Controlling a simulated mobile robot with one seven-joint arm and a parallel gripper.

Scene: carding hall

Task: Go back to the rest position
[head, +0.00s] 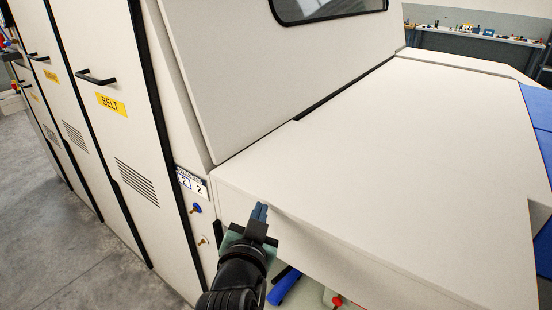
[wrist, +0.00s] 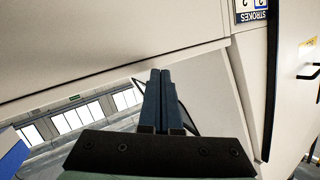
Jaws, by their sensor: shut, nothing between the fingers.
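My gripper (head: 260,213) is shut and empty, its two blue-grey fingers together. In the head view it is at the lower middle, in front of the near corner of the big cream machine (head: 360,150). It also shows in the wrist view (wrist: 160,75), fingers side by side with nothing between them, against the cream panels. I cannot tell how far the fingertips are from the machine.
Left of my gripper are a STROKES counter plate (head: 192,183), a blue knob (head: 195,208) and a pale knob (head: 203,240). A BELT door (head: 110,103) with a black handle stands further left. Grey floor (head: 60,220) is open at lower left. A red knob (head: 336,301) shows below.

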